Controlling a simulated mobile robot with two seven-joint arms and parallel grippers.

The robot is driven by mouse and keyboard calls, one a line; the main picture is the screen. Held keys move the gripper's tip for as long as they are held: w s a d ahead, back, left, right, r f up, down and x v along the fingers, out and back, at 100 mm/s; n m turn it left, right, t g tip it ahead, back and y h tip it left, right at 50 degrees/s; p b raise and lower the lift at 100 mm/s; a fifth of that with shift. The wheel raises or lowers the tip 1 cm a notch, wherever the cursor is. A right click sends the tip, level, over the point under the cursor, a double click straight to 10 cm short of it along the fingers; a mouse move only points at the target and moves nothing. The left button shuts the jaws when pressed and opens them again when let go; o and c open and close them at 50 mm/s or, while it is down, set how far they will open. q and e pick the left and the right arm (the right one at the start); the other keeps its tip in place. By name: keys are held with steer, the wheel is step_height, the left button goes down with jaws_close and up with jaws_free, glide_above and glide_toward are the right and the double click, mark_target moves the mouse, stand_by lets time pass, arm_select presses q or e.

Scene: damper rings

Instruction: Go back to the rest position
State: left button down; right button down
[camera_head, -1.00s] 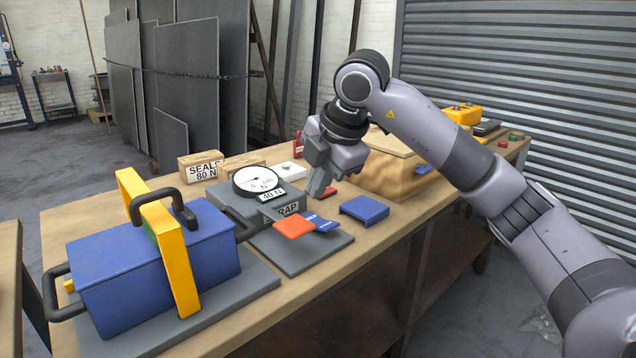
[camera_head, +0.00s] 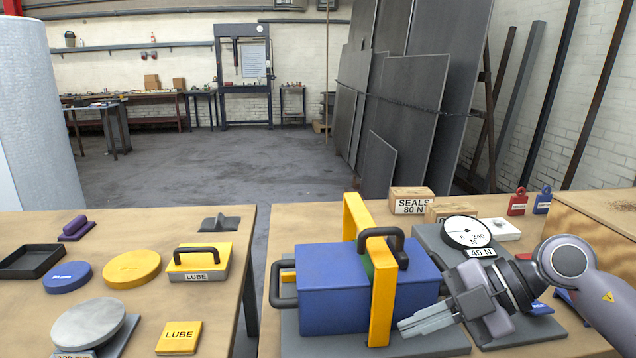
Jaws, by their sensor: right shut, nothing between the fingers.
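My right gripper (camera_head: 428,318) comes in from the lower right with its fingers together and empty. It hangs over the right table, just right of the yellow frame (camera_head: 368,270) around the blue box (camera_head: 325,290). Whether the fingertips touch the frame or the box I cannot tell. The arm hides part of the grey plate behind it. My left gripper is not in view.
A dial gauge (camera_head: 466,232) marked 40 N and a SEALS block (camera_head: 411,201) stand behind my gripper. A wooden box (camera_head: 600,218) is at the right. The left table holds a LUBE box (camera_head: 197,265) and a black tray (camera_head: 30,262). A floor gap separates the tables.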

steer(key=s+a+r+t+y+p, duration=0.1)
steer(key=s+a+r+y+p, duration=0.15)
steer(key=a+y, duration=0.4)
steer(key=d+f+m+t+h+p, duration=0.2)
steer(key=d+f+m+t+h, duration=0.4)
steer(key=m, duration=0.4)
steer(key=d+f+m+t+h+p, duration=0.25)
steer(key=f+m+t+h, duration=0.3)
steer(key=m+t, duration=0.4)
steer(key=s+d+f+m+g+h, duration=0.2)
steer(key=s+f+g, duration=0.2)
steer(key=s+f, duration=0.2)
steer(key=s+d+f+m+g+h+p, duration=0.1)
steer(key=s+d+f+m+g, duration=0.1)
steer(key=s+f, duration=0.5)
step_height(320, 180, down, 2)
steer(key=shift+s+f+g+h, duration=0.1)
steer(key=shift+s+g+h, duration=0.25)
steer(key=shift+g, duration=0.5)
steer(key=shift+w+d+m, duration=0.1)
steer(key=shift+w+m, duration=0.05)
steer(key=shift+m, duration=0.1)
